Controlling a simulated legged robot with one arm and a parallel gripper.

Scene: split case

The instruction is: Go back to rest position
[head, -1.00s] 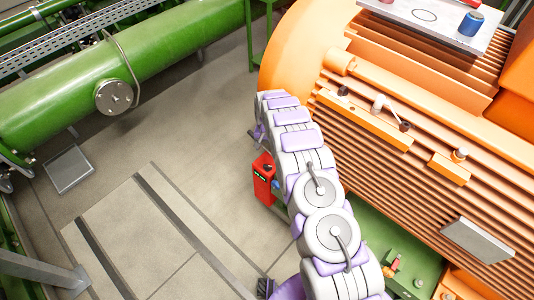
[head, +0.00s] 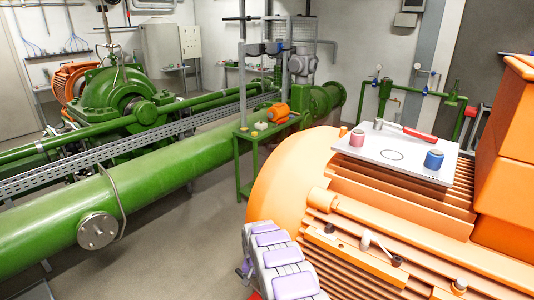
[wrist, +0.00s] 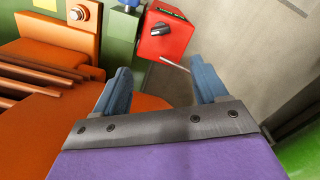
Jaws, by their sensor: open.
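My gripper (wrist: 160,92) shows in the wrist view with two blue fingers spread apart and nothing between them. Beyond the fingers is a red box (wrist: 166,32) with a dark knob, next to the orange machine. In the head view, my arm in white and purple shows at the bottom, beside the large orange motor (head: 290,185). The gripper itself is out of the head view, and the red box is nearly all below the frame.
A white plate (head: 400,168) on the motor holds a pink spool (head: 357,138), a blue spool (head: 433,160) and a red-handled hammer (head: 405,131). A large green pipe (head: 150,205) runs at the left. A green table (head: 262,135) stands behind. Grey floor (head: 160,265) is clear between.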

